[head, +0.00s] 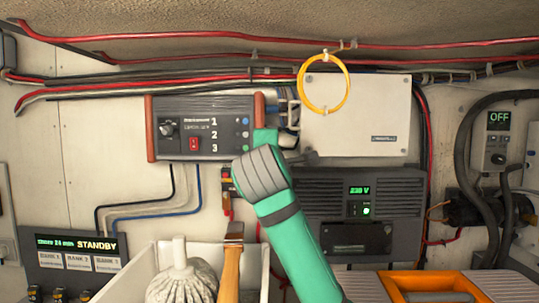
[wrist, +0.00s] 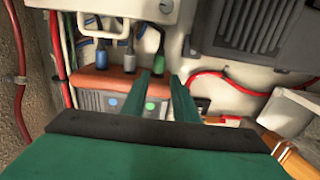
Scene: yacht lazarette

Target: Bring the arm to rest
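My green arm (head: 295,240) rises from the lower middle of the head view and bends at a grey-banded joint. Its green hand end overlaps the lower right corner of the dark control unit (head: 225,130) with brown end caps. In the wrist view my gripper (wrist: 162,78) has its two green fingers apart, with no object seen held between them. The unit's brown end cap (wrist: 100,78) lies just left of and behind the fingers; contact cannot be told. The fingertips are not clear in the head view.
A white box (head: 355,120) with a yellow cable coil (head: 345,95) is right of the unit. Below it is a dark inverter (head: 400,205). A white bin (head: 142,275) holds a mop head (head: 185,285) and a wooden-handled tool (head: 231,265). Cables run along the wall.

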